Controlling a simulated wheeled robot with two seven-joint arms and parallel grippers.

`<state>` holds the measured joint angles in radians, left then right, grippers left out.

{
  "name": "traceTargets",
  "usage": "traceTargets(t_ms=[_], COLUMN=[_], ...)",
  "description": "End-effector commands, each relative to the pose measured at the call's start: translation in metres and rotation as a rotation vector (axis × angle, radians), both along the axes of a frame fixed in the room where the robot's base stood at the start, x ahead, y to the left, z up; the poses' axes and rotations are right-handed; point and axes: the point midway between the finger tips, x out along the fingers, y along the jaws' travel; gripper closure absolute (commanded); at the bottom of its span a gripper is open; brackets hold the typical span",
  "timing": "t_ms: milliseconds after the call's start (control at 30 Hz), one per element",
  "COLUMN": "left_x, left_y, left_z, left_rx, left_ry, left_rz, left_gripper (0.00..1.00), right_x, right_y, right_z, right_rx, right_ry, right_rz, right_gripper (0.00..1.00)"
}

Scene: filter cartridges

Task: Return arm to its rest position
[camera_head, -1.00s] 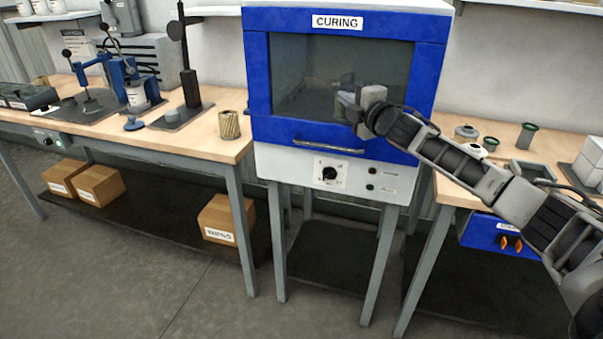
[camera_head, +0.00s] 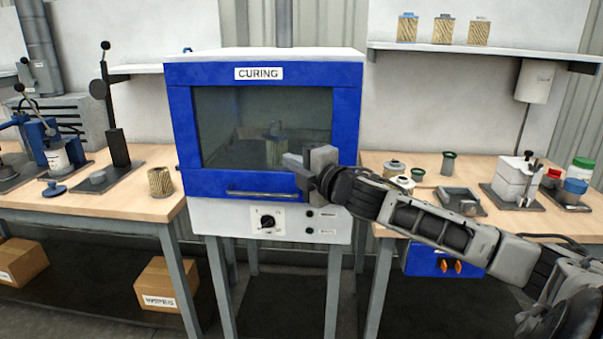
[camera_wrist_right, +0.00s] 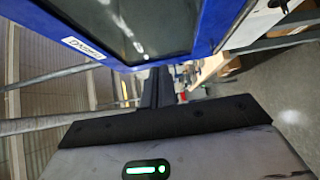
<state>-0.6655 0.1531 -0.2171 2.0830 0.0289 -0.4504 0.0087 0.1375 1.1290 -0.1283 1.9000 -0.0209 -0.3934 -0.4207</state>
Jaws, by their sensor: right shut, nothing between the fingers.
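My right arm comes in from the right in the head view. Its gripper (camera_head: 296,165) is in front of the blue curing oven (camera_head: 178,130), near the lower right of the closed oven door. The gripper is shut and empty. In the right wrist view the dark fingers (camera_wrist_right: 158,88) lie close together, with the oven (camera_wrist_right: 200,40) right beyond them. Whether the gripper touches the door cannot be told. Behind the glass, a cartridge-like shape (camera_head: 275,150) shows dimly. My left gripper is not in view.
A pleated cartridge (camera_head: 160,182) stands on the left bench (camera_head: 120,205). The right bench holds small cups (camera_head: 447,163), a grey tray (camera_head: 462,200) and white blocks (camera_head: 512,180). Several cartridges (camera_head: 443,30) stand on the upper shelf. Boxes (camera_head: 165,285) sit below the left bench.

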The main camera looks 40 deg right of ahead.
Motion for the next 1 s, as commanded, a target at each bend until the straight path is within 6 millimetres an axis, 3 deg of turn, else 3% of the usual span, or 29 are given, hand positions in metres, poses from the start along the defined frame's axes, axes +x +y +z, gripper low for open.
traceTargets(t_ms=[200,567,667,767,867,1000], left_x=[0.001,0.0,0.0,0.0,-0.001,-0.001], left_y=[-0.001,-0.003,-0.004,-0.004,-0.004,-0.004], left_z=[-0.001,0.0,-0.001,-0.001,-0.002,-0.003], left_rx=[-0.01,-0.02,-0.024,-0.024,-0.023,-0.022], left_ry=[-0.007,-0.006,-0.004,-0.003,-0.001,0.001], left_rz=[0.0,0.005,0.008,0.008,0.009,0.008], left_gripper=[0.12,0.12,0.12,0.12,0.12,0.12], right_x=[-0.018,-0.022,-0.024,-0.03,-0.047,-0.087], right_y=[0.0,0.0,0.003,0.015,0.038,0.086], right_z=[-0.002,-0.001,-0.013,-0.051,-0.112,-0.2], right_rx=[-0.001,0.002,0.031,0.127,0.292,0.578], right_ry=[0.003,0.001,0.02,0.076,0.169,0.321], right_rz=[-0.001,-0.001,0.002,0.008,0.011,-0.009], right_gripper=[1.0,1.0,1.0,1.0,1.0,1.0])
